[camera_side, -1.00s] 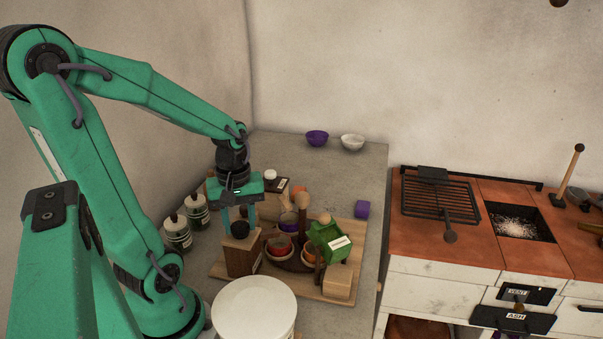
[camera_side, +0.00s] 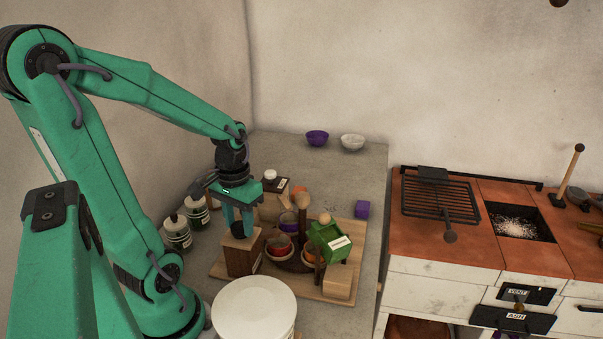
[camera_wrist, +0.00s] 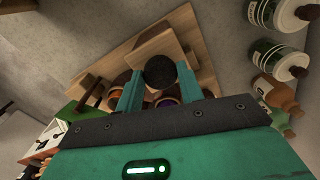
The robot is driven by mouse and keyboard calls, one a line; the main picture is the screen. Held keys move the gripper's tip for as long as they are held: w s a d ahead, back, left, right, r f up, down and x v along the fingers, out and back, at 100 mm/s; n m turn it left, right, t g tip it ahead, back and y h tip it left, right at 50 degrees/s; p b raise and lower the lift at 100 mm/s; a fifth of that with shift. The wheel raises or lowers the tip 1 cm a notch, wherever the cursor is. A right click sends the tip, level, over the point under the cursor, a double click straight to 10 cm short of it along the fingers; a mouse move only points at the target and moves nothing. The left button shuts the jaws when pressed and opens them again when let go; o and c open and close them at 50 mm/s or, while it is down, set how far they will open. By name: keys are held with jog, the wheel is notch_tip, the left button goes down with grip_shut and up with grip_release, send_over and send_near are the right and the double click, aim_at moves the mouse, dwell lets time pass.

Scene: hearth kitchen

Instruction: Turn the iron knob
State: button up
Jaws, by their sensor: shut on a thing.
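The iron knob (camera_side: 238,230) is a dark round knob on top of a brown wooden block (camera_side: 242,255), which stands at the left end of a wooden board. My gripper (camera_side: 238,220) points down over the block, its two teal fingers closed around the knob. In the wrist view the knob (camera_wrist: 160,72) shows as a dark disc between the fingertips of my gripper (camera_wrist: 160,80). The fingers hide part of the knob's sides.
Bowls and a green box (camera_side: 330,243) crowd the board (camera_side: 345,227) to the right of the block. A white round container (camera_side: 255,300) stands in front. Bottles (camera_side: 177,231) stand to the left. The stove (camera_side: 480,235) is farther right.

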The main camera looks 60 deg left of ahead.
aim_at(240, 225)
jog(key=m, duration=0.3)
jog(key=shift+m, duration=0.4)
jog(key=shift+a+m, duration=0.1)
jog(key=shift+m, duration=1.8)
jog(key=o, duration=1)
jog(key=shift+r, duration=0.15)
jog(key=shift+r, duration=3.8)
